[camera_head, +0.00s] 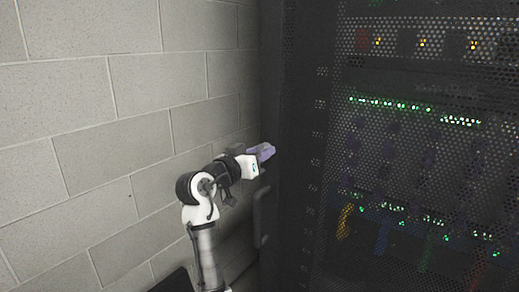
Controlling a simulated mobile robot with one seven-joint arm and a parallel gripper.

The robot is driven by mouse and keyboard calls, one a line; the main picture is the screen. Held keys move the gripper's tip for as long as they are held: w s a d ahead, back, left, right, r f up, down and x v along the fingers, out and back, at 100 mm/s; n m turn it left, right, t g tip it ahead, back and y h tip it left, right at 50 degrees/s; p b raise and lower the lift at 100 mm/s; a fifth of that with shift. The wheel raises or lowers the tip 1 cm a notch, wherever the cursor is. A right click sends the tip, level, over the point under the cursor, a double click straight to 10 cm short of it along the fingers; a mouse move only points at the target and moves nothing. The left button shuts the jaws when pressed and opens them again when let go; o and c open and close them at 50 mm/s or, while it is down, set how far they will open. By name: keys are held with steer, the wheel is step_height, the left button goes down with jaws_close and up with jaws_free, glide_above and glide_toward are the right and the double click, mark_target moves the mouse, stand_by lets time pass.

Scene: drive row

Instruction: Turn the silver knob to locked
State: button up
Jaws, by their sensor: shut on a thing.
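My gripper (268,151) is at the left edge of the dark server rack, its purple-grey fingers reaching the dark frame. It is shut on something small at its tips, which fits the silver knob. The knob itself is hidden by the fingers or too dark to see, so its turned position cannot be told. My white and black arm comes up from below, left of the rack.
The dark rack (292,90) with a perforated door (425,165) fills the right side, with lights and coloured cables behind the mesh. A dark vertical handle (257,215) is below my gripper. A grey block wall (100,130) stands close on the left.

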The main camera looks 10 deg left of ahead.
steer(key=shift+n+y+p, duration=0.3)
steer(key=shift+n+p, duration=1.3)
steer(key=shift+n, duration=1.9)
steer(key=o, duration=1)
steer(key=b+v, duration=0.4)
steer(key=v, duration=0.9)
steer(key=shift+s+a+f, duration=0.15)
steer(key=shift+s+f, duration=0.1)
steer(key=shift+s, duration=0.15)
